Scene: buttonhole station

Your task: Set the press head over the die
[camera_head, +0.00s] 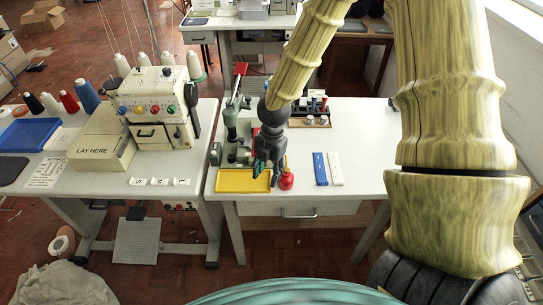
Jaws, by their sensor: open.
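A green bench press (232,122) stands at the left of the white right-hand table. Its red-topped lever (240,70) rises behind. The press head and the die are too small and too covered by my gripper to tell apart, so I cannot see whether they line up. My gripper (266,170) is open and points down at the right of the press, above the table near the back right corner of a yellow tray. It covers part of the press. I cannot tell whether it touches anything.
The yellow tray (232,187) and a red bottle (286,182) stand close by the gripper. A blue strip (320,169) and a white strip (335,169) lie to the right. A tool rack (317,107) stands behind. The table's right part (370,150) is clear. A sewing machine (155,110) stands left.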

